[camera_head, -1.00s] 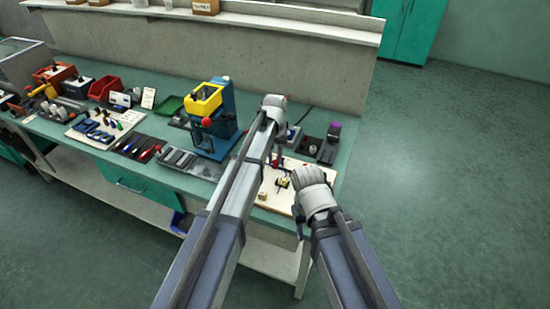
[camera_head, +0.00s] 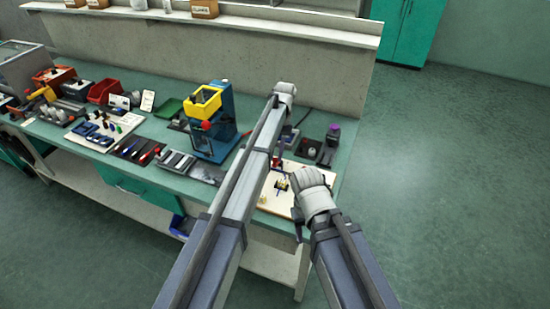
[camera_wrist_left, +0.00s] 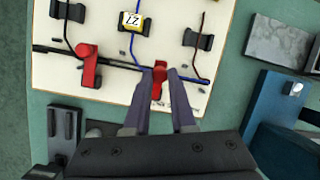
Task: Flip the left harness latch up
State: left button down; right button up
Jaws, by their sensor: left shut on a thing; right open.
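The pale harness board (camera_head: 272,205) lies at the right end of the bench, partly hidden by my arms. In the left wrist view its surface (camera_wrist_left: 112,94) carries two red latches. My left gripper (camera_wrist_left: 160,72) is shut on the left harness latch (camera_wrist_left: 158,84), the one nearer the blue press. The other red latch (camera_wrist_left: 88,65) stands free to the left in that view. In the head view my left gripper (camera_head: 284,92) shows mainly its wrist; its fingers are hidden. My right gripper (camera_head: 313,190) is lower, by the board's right side, its fingers not clearly seen.
Cables run between black clips on the board, past a yellow labelled block (camera_wrist_left: 133,22). The blue press with a yellow top (camera_head: 212,125) stands left of the board. Small fixtures (camera_head: 330,145) stand behind it. The floor to the right is clear.

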dwell(0.3)
pick_arm(q)
jog(key=c, duration=0.7)
grip_release()
jog(key=shift+w, duration=0.1)
jog(key=shift+c, duration=0.2)
jog(key=shift+r, duration=0.15)
jog(key=p+v, duration=0.7)
jog(key=shift+w+r, duration=0.2)
jog(key=shift+d, duration=0.1)
